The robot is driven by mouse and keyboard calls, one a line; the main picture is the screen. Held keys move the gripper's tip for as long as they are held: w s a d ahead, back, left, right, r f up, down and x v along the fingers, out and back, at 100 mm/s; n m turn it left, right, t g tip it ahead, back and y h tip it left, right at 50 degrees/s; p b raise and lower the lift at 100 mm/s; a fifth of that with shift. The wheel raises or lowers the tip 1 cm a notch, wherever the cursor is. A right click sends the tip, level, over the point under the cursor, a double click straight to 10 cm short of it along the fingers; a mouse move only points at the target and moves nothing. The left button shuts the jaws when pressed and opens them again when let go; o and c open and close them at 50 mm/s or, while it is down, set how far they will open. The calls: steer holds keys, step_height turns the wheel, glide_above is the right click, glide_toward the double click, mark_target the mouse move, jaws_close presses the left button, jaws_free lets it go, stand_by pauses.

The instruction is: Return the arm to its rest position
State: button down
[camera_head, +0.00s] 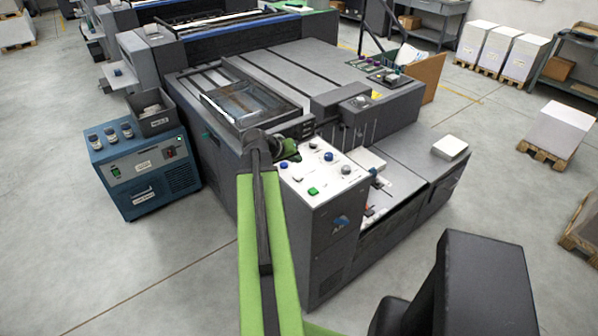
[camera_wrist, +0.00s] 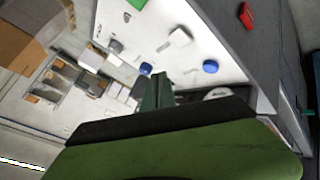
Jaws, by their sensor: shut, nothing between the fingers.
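My green and dark arm reaches up from the bottom of the head view, and my gripper (camera_head: 288,146) is at its far end, beside the left edge of a white control panel (camera_head: 333,174). In the wrist view my gripper (camera_wrist: 158,80) shows as two dark green fingers pressed together, with nothing between them. The panel (camera_wrist: 190,22) lies beyond the fingertips there, with blue, white and green knobs. I cannot tell the exact gap between the fingertips and the panel.
A large grey press (camera_head: 330,62) stands behind the panel. A blue unit (camera_head: 150,165) with several small jars on top stands at the left. Paper stacks on pallets (camera_head: 556,130) stand at the right. The floor (camera_head: 170,285) at the front left is clear.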

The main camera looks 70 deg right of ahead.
stand_by(0.4)
steer(key=w+a+f+n+t, duration=0.1)
steer(key=w+a+n+t, duration=0.15)
steer(key=w+a, duration=0.9)
steer(key=w+a+n+t, duration=0.25)
steer(key=w+a, duration=0.45)
steer(key=w, duration=0.9)
steer(key=w+a+f+n+y, duration=0.1)
steer(key=w+a, duration=0.2)
steer(key=a, duration=0.4)
steer(key=w+a+f+n+t+y, duration=0.1)
steer(key=w+a, duration=0.2)
steer(key=a, duration=0.3)
steer(key=w+a+f+n+y, duration=0.1)
steer(key=w+a, duration=0.2)
steer(key=a, duration=0.4)
steer(key=s+a+f+n+g+y, duration=0.1)
steer(key=s+a+n+y, duration=0.1)
steer(key=a, duration=1.1)
steer(key=s+a+f+n+g+y, duration=0.1)
steer(key=s+a+f+n+y, duration=0.1)
steer(key=a, duration=1.2)
steer(key=shift+s+f+n+g+y, duration=0.15)
steer(key=shift+s+n+g+y, duration=0.25)
steer(key=shift+s+n+y, duration=0.3)
steer(key=shift+s, duration=0.1)
